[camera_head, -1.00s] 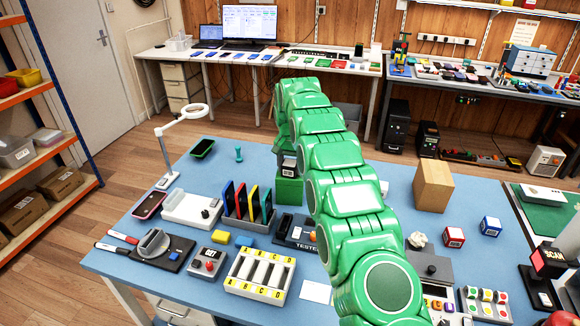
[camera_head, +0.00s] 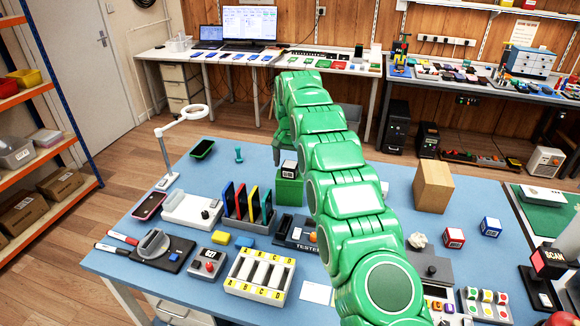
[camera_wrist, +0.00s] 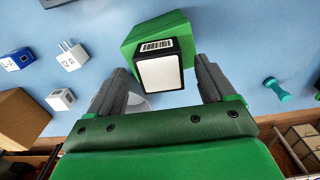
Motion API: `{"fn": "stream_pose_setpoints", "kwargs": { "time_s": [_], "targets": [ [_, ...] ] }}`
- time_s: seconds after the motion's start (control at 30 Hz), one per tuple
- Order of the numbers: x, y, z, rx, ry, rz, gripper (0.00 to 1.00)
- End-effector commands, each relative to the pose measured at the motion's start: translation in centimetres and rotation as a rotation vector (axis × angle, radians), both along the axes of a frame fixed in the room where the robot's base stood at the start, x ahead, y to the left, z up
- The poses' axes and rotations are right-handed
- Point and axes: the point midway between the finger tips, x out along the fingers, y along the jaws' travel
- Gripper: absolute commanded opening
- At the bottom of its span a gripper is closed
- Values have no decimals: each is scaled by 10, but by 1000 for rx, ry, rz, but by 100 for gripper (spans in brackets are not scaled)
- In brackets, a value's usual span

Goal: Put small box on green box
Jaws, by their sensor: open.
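The green box (camera_head: 289,191) stands on the blue table, behind the tester and right of the coloured upright slots. The small box (camera_head: 289,169), black and white with a barcode label, sits on top of the green box. In the wrist view the small box (camera_wrist: 160,73) shows its white face and barcode, with the green box (camera_wrist: 150,30) behind it. My gripper (camera_wrist: 160,66) is open, its two fingers apart on either side of the small box, with gaps visible. In the head view my arm hides part of the gripper just above the small box.
A cardboard-brown block (camera_head: 433,187) stands right of my arm. Red (camera_head: 453,238) and blue (camera_head: 491,227) small cubes lie at right. A ring lamp (camera_head: 183,125) rises at left.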

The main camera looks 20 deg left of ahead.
Motion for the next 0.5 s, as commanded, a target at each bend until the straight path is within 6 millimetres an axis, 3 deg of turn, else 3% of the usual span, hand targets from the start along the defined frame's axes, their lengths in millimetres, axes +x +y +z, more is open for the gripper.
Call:
{"fn": "stream_pose_setpoints", "kwargs": {
  "time_s": [0.2, 0.5],
  "targets": [
    [1, 0, 28, 2, -3, 0, 83],
    [1, 0, 48, 2, -3, 0, 83]
  ]
}}
